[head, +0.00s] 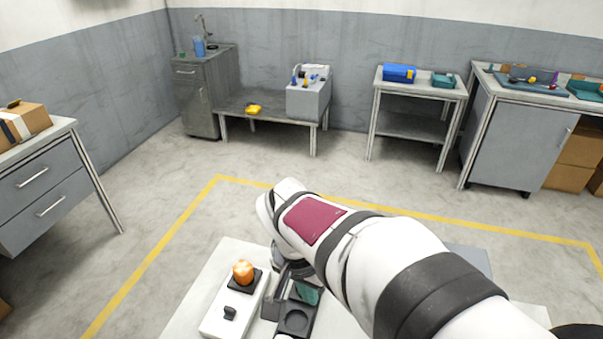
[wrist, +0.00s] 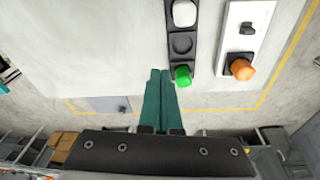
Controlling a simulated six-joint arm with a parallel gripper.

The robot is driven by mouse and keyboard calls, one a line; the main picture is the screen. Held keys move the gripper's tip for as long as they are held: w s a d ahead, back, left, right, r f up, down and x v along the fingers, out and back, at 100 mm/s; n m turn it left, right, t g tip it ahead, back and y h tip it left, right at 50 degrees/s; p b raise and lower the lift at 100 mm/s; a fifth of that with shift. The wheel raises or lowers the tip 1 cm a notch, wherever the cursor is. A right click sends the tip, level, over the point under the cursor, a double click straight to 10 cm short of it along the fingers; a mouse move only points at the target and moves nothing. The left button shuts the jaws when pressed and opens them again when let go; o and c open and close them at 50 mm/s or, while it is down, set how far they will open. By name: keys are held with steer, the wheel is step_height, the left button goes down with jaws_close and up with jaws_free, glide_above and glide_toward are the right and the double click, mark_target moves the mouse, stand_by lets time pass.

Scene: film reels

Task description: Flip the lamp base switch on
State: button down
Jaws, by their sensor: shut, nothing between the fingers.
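The lamp base (head: 218,314) is a white slab on the pale table at the bottom of the head view. The wrist view shows the same base (wrist: 228,42), switch (wrist: 247,29) and orange bulb (wrist: 242,69) at upper right. My gripper (wrist: 160,72) is shut and empty, its teal fingers apart from the switch. In the head view my gripper (head: 307,292) is partly hidden by my arm. I cannot tell the switch's position.
Beside the base lies a black tray (wrist: 181,59) with round wells, holding a green bulb (wrist: 183,76) and a white bulb (wrist: 184,13). The tray (head: 297,319) lies between the base and my arm. The tabletop (wrist: 85,45) left of the fingers is clear.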

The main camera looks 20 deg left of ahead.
steer(key=a+f+n+t, duration=0.15)
steer(key=a+f, duration=0.25)
steer(key=a, duration=0.8)
glide_above(228, 311)
steer(key=s, duration=0.1)
step_height(228, 311, down, 3)
steer(key=shift+s+a+r+n+t+y, duration=0.15)
steer(key=shift+n+t+y, duration=0.1)
steer(key=shift+n+y, duration=0.15)
steer(key=x, duration=1)
steer(key=shift+s, duration=1.25)
